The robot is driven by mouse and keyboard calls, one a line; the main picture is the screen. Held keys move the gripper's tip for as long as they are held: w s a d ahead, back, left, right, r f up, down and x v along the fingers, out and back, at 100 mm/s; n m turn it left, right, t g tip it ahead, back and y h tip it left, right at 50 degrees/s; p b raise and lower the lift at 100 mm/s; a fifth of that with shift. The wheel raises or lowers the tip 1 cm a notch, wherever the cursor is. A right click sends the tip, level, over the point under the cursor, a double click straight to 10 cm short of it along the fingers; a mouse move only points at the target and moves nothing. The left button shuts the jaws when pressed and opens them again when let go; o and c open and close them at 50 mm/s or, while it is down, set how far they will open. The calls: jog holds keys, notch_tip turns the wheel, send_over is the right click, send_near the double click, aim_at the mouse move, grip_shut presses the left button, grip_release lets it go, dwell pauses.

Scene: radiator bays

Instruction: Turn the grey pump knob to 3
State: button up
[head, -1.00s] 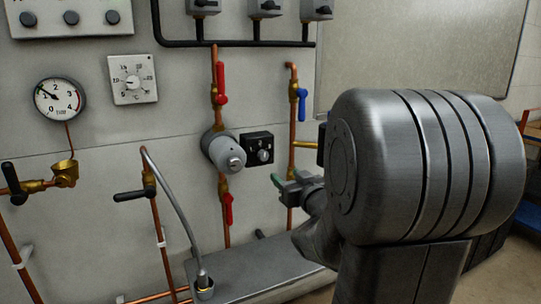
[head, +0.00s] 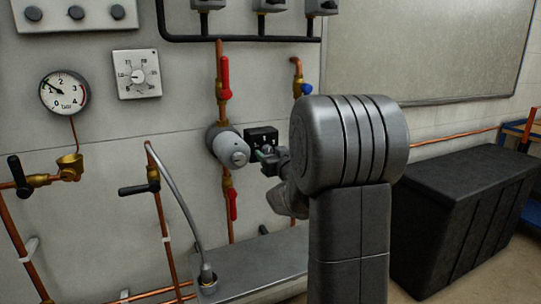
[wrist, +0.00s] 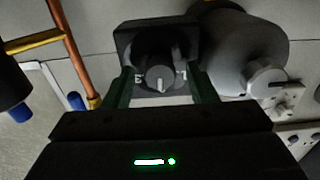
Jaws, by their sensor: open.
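The grey pump knob (wrist: 160,79) shows in the wrist view on the front of a black box (wrist: 126,38). A pale pointer mark on it points toward the picture's bottom; the scale marks beside it are too unclear to read. My gripper (wrist: 160,70) is open, with one finger on each side of the knob in this view. I cannot tell whether they touch it. In the head view my gripper (head: 264,160) is at the black box (head: 262,136), and it hides the knob. The grey round pump body (head: 230,150) is just left of the box.
A red-handled valve (head: 225,78) is above the pump and another red handle (head: 233,205) below it. A blue-handled valve (head: 306,89) is right of the box. A grey ledge (head: 250,265) runs below. A black chest (head: 455,215) stands at the right.

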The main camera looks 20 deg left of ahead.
jog(key=c, duration=1)
jog(key=shift+m+p, duration=0.3)
jog(key=shift+m, duration=0.1)
jog(key=m+p, duration=0.2)
jog(key=m, duration=0.2)
jog(key=shift+r+m+p, duration=0.1)
jog(key=shift+m+p, duration=0.2)
jog(key=shift+p, duration=0.05)
jog(key=m+p, duration=0.2)
jog(key=m, duration=0.3)
jog(key=shift+m, duration=0.3)
jog(key=o, duration=1)
